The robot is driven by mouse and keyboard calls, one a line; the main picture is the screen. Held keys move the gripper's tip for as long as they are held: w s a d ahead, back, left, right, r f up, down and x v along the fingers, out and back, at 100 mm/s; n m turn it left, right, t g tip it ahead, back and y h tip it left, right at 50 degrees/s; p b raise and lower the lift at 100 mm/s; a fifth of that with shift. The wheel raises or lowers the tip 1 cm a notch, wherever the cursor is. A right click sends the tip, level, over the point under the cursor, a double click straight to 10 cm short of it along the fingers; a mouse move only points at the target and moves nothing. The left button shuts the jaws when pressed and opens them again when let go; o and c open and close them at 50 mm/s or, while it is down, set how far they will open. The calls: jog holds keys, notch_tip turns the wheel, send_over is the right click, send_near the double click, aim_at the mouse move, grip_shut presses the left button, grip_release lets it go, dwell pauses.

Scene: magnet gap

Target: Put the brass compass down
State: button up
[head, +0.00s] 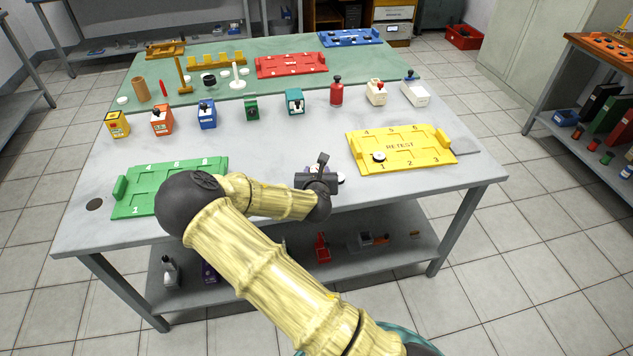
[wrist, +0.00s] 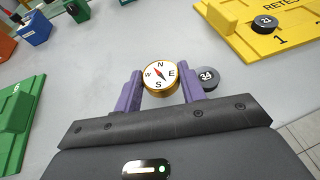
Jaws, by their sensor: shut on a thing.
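The brass compass (wrist: 160,77) has a white dial with N, E, S, W and a red and dark needle. It sits between the two purple fingers of my gripper (wrist: 160,88), which is shut on it. In the head view my gripper (head: 319,176) is over the front middle of the grey table (head: 270,150), between the green and yellow trays. The compass is mostly hidden there. I cannot tell whether the compass touches the table.
A dark puck marked 34 (wrist: 208,78) lies close beside the right finger. The yellow RETEST tray (head: 400,163), with a puck marked 21 (wrist: 265,23), is to the right. The green tray (head: 130,205) is to the left. Several small coloured boxes stand behind; bare tabletop lies between.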

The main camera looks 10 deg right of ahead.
jog(key=shift+f, duration=1.85)
jog(key=shift+f+b, duration=0.15)
jog(key=shift+b, duration=0.15)
jog(key=o, duration=0.7)
jog(key=shift+r, duration=0.2)
jog(key=v, duration=1.2)
jog(key=shift+p, duration=0.35)
